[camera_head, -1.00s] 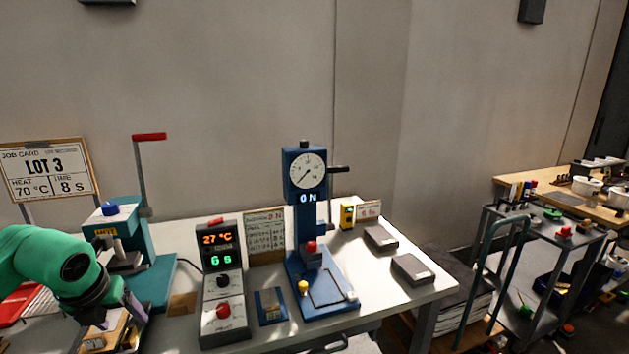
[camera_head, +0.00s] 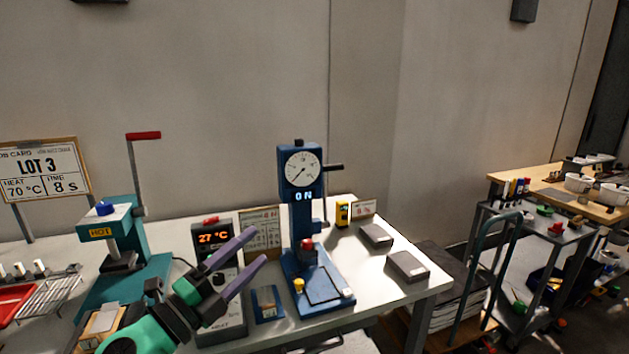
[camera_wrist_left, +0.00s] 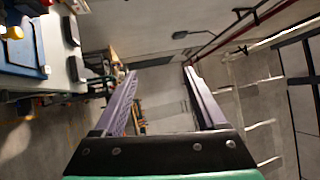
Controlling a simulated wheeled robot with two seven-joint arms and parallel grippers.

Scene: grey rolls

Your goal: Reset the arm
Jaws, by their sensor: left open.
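My left gripper (camera_head: 248,262) is open and empty in the head view, with its two purple fingers apart and pointing up and right. It is in front of the grey control box (camera_head: 213,240), whose display reads 27 °C, and hides part of its front. In the left wrist view the two fingers (camera_wrist_left: 160,88) are spread with only distant floor and wall between them. My green left arm (camera_head: 140,338) comes in at the bottom left. My right gripper is in neither view.
A teal hot press (camera_head: 122,232) stands left on the white table (camera_head: 375,293). A blue press with a dial (camera_head: 302,170) stands right of the control box. Two grey blocks (camera_head: 408,265) lie near the table's right end. A grey cart (camera_head: 540,245) stands farther right.

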